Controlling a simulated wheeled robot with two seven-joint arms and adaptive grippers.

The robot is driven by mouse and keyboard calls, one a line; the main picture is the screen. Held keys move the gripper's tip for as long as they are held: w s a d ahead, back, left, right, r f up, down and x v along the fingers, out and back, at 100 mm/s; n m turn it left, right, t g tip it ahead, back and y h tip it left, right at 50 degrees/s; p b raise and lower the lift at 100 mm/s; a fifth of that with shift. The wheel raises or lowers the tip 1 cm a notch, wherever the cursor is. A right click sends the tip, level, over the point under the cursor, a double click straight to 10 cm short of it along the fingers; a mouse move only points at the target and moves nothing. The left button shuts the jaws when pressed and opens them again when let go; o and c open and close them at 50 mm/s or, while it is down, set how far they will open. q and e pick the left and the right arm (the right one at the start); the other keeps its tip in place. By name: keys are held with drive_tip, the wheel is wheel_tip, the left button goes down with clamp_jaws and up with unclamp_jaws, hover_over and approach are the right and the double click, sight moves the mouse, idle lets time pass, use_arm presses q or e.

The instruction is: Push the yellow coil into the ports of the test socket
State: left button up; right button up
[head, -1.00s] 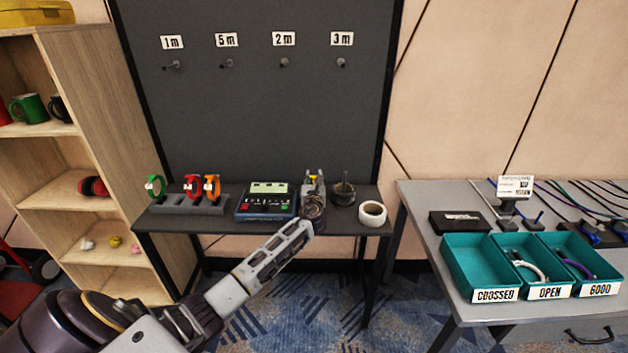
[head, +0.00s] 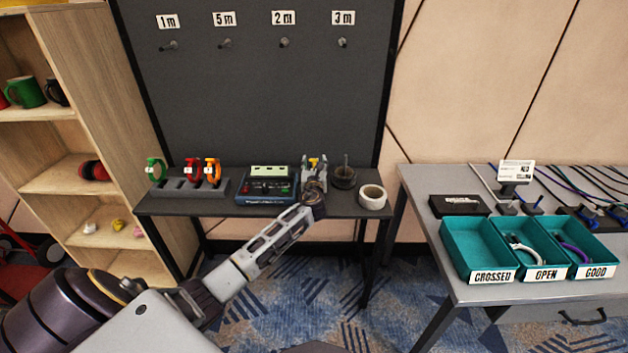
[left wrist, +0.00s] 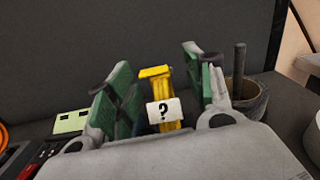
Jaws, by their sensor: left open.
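The yellow coil (left wrist: 158,76) stands between the two green-padded fingers in the left wrist view and carries a white "?" tag. A bit of its yellow top shows in the head view (head: 314,161). My left gripper (head: 314,170) is open around the coil, with a gap between each finger and the coil (left wrist: 160,95). The coil's lower end is hidden by the gripper body. A blue-black tester (head: 267,187) with a pale screen is just left of the gripper. I cannot make out the test socket or its ports behind my gripper. My right gripper is not in view.
On the dark bench, a rack (head: 188,188) holds green, red and orange coils at left. A dark round pot (head: 344,178) and a white tape roll (head: 372,197) stand right of my gripper. Teal bins (head: 476,248) sit on the grey table at right.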

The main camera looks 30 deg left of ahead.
use_arm(q)
drive_tip(key=v, duration=1)
drive_tip(key=shift+s+d, duration=0.15)
drive_tip(key=shift+d, duration=0.05)
idle(0.8)
